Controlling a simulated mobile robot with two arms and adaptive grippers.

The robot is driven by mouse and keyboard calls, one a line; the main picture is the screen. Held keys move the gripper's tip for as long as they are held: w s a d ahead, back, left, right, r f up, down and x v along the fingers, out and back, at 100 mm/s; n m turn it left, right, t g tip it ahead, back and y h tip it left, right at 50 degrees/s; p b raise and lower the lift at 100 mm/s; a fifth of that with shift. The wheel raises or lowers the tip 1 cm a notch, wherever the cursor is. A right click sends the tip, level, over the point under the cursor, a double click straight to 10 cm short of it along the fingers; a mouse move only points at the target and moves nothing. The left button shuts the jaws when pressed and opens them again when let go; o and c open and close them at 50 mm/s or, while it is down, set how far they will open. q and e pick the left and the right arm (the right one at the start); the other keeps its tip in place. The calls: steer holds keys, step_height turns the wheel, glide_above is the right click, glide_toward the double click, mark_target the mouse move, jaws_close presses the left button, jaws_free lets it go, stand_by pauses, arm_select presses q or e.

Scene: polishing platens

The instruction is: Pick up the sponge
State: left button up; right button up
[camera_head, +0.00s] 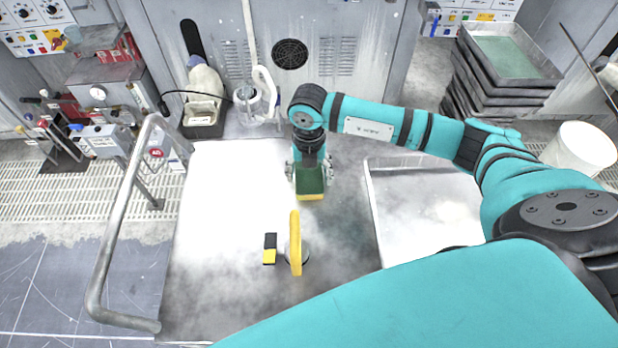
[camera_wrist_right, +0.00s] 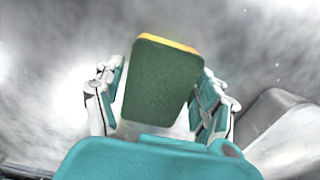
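The sponge (camera_head: 310,182) has a dark green top and a yellow lower layer. It is near the middle of the grey work table (camera_head: 340,230); I cannot tell whether it touches the surface. My right gripper (camera_head: 310,174) is over it with one finger on each side. In the right wrist view the sponge (camera_wrist_right: 162,82) fills the space between the teal finger pads of my right gripper (camera_wrist_right: 158,100). A narrow gap seems to show beside the sponge, so the fingers look open around it. My left gripper is not in view.
A yellow-handled tool (camera_head: 295,243) and a small black-and-yellow block (camera_head: 270,249) are in front of the sponge. A metal rail (camera_head: 117,220) borders the left side. A shallow tray (camera_head: 374,210) is at the right. A clear jug (camera_head: 250,102) and a white bottle (camera_head: 204,84) stand behind.

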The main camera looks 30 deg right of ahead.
mark_target(309, 173)
steer(key=c, duration=0.4)
steer(key=shift+o, duration=0.2)
steer(key=shift+r, duration=0.1)
step_height(309, 173, up, 9)
steer(key=shift+r+b, duration=0.1)
steer(key=shift+b, duration=0.8)
steer(key=shift+r, duration=0.35)
steer(key=shift+o, duration=0.3)
